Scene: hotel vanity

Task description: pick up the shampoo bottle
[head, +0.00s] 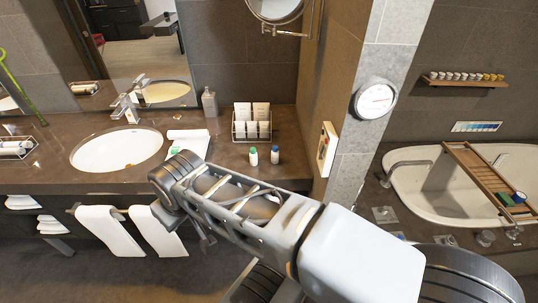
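Two small white bottles stand upright side by side on the brown counter near its front edge, right of the sink. One has a green cap (253,157) and the other a blue cap (275,155). I cannot read their labels, so I cannot tell which is the shampoo bottle. My arm reaches across in front of the counter, below and left of these bottles. A small dark part of my gripper (207,238) shows under the arm, low in front of the counter. The rest is hidden, and its fingers cannot be made out.
A wire basket with white packets (252,124) stands behind the bottles. A grey dispenser (209,102), a white folded cloth (188,142) and a white sink (117,150) are to the left. A wall corner (345,120) stands to the right. White towels (110,230) hang below the counter.

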